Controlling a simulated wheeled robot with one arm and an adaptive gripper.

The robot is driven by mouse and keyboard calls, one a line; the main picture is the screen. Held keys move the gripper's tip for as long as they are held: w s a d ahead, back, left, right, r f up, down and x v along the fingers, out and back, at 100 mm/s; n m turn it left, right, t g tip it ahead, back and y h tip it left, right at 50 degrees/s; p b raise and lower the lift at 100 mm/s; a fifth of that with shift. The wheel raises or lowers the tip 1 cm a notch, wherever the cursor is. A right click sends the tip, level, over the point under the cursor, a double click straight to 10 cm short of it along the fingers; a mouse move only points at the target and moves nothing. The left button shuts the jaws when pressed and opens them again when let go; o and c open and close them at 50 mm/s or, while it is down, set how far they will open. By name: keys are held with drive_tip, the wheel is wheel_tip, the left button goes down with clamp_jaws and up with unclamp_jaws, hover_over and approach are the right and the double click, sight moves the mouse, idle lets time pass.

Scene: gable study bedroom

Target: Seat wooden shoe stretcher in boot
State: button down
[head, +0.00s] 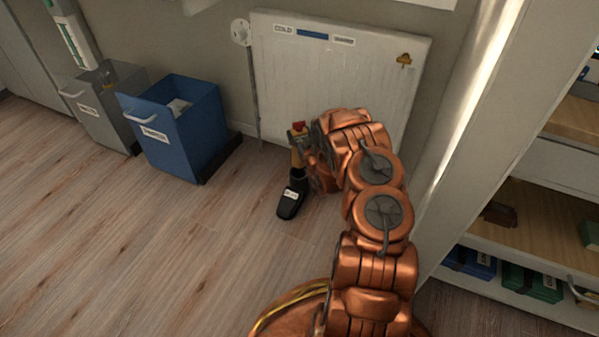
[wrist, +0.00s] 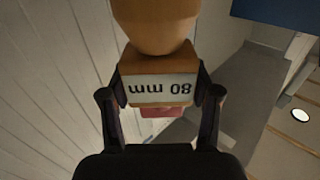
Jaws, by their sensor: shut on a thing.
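The black boot (head: 291,198) with a white label stands on the wood floor in front of the radiator. The wooden shoe stretcher (head: 296,158) shows as a tan piece right above the boot's opening. I cannot tell whether its lower end is inside the boot or only in front of or above it. My gripper (wrist: 160,92) is shut on the stretcher, with one finger on each side of its block. In the wrist view the stretcher (wrist: 158,62) bears an upside-down "80 mm" label and has a rounded part above. The boot is not clearly seen there.
A white radiator (head: 340,75) is close behind my arm. A blue bin (head: 185,140) and a grey bin (head: 95,115) stand at the left. A shelf unit (head: 520,220) stands at the right. The floor at left front is clear.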

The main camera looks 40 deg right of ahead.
sight(301, 166)
wheel_tip(301, 166, down, 14)
drive_tip(key=b, duration=0.5)
drive_tip(key=shift+f+b, duration=0.15)
drive_tip(key=shift+b, duration=0.2)
drive_tip(key=shift+f, duration=0.2)
drive_tip(key=shift+c, duration=1.2)
unclamp_jaws()
